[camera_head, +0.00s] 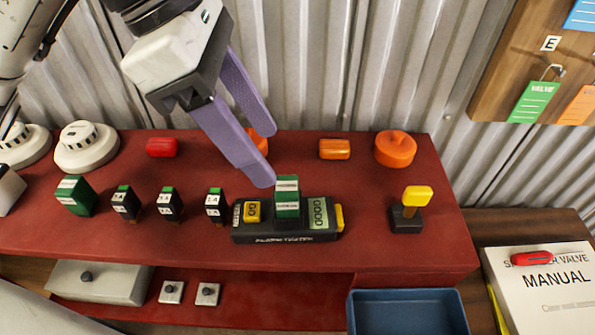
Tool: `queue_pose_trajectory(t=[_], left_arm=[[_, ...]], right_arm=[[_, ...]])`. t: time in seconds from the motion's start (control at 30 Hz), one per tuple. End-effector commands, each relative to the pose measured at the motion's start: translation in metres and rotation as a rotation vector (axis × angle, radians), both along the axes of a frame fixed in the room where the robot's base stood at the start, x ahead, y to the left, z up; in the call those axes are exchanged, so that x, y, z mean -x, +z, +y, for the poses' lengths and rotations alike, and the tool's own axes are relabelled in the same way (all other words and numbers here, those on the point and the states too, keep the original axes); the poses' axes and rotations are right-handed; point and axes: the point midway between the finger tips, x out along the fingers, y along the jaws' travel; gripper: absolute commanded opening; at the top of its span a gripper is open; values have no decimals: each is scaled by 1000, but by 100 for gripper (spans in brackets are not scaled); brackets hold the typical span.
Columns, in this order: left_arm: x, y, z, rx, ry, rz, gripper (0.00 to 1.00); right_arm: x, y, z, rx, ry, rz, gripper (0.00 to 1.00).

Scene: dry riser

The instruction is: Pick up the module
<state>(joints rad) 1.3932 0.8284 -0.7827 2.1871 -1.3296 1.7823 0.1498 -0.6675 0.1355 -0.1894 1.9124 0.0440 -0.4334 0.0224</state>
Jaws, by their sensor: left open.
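A green module (287,196) with white labels stands upright in the black tester base (285,238) on the red bench. A second green module (74,196) stands at the left of the bench. My left gripper (268,158) has purple fingers and comes in from the upper left. It is open and empty, with its fingertips above and behind the module in the tester. The nearer fingertip appears close to the module's top; I cannot tell whether they touch. My right gripper is not in view.
Several small black modules (168,205) stand left of the tester. A yellow-handled switch (410,208) stands to its right. Orange and red parts (335,149) lie behind. A blue tray (408,312) and a manual (545,285) are in front right. A corrugated wall closes the back.

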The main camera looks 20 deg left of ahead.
Motion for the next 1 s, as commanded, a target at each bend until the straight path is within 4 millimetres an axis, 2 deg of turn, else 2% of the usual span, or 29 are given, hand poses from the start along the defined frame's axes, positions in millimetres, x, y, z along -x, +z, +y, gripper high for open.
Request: queue_pose_trajectory(t=[0.2, 0.37, 0.67, 0.97, 1.0], left_arm=[[-3, -29, -11, 0, -2, 3, 53], [-4, -39, -15, -1, -2, 3, 53], [-8, -77, -30, 0, -3, 4, 53], [-10, -83, -32, 1, -2, 0, 53], [-10, -82, -32, 1, -2, 0, 46]], right_arm=[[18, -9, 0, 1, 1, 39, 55], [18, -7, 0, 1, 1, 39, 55], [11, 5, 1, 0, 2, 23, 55], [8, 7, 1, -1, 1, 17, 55], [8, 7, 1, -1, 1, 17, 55]])
